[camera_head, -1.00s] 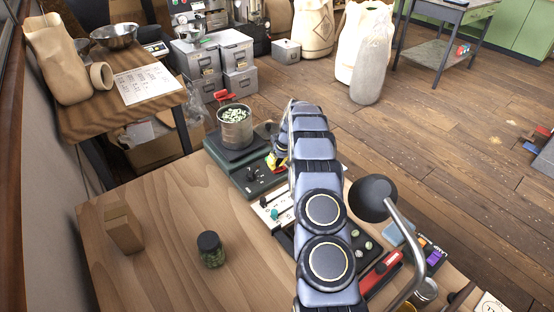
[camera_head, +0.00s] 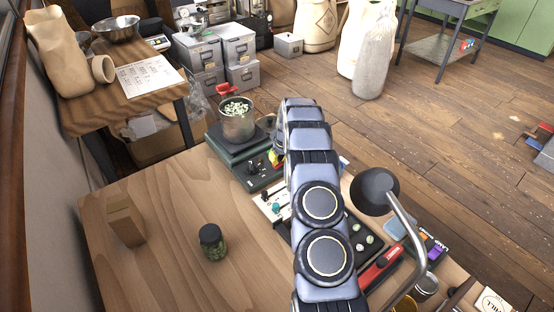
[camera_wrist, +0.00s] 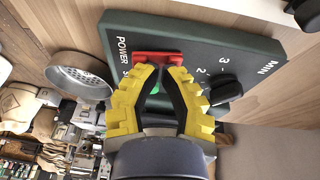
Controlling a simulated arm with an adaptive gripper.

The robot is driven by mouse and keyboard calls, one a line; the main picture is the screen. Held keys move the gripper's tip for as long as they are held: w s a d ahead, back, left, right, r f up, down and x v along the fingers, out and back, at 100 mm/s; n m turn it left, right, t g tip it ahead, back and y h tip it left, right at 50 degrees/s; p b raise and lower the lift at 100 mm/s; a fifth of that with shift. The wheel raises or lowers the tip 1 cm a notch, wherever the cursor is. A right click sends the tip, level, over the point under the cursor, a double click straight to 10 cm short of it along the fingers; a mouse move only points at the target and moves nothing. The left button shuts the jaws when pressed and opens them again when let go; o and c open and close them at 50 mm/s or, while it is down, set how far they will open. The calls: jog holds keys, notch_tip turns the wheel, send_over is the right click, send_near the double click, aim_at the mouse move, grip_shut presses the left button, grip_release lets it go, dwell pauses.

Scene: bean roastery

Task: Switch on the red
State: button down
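A red switch (camera_wrist: 158,57) sits beside the word POWER on a dark green panel (camera_wrist: 225,45) in the wrist view. A green spot (camera_wrist: 155,88) shows below it, partly between my fingers. My gripper (camera_wrist: 162,70), with yellow fingers, has its tips drawn together at the near edge of the red switch; I cannot tell if they touch it. A black knob (camera_wrist: 224,89) with numbers is to the right. In the head view the green device (camera_head: 238,148) stands at the table's far end, and my gripper (camera_head: 274,158) is mostly hidden behind my arm. The switch is hidden there.
A metal pot (camera_head: 237,124) of pale beans stands on the green device. A light panel with small switches (camera_head: 272,205) lies nearer. A jar (camera_head: 212,242) and wooden block (camera_head: 125,222) stand on the left table. A black-headed lamp (camera_head: 376,190) is right of my arm.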

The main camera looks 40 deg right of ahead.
jog(key=shift+d+r, duration=0.1)
jog(key=shift+d, duration=0.35)
jog(key=shift+r, duration=0.25)
jog(key=w+a+v, duration=0.1)
jog(key=a+v, duration=0.1)
jog(key=v, duration=1.1)
jog(key=shift+a, duration=0.35)
jog(key=shift+r, duration=0.15)
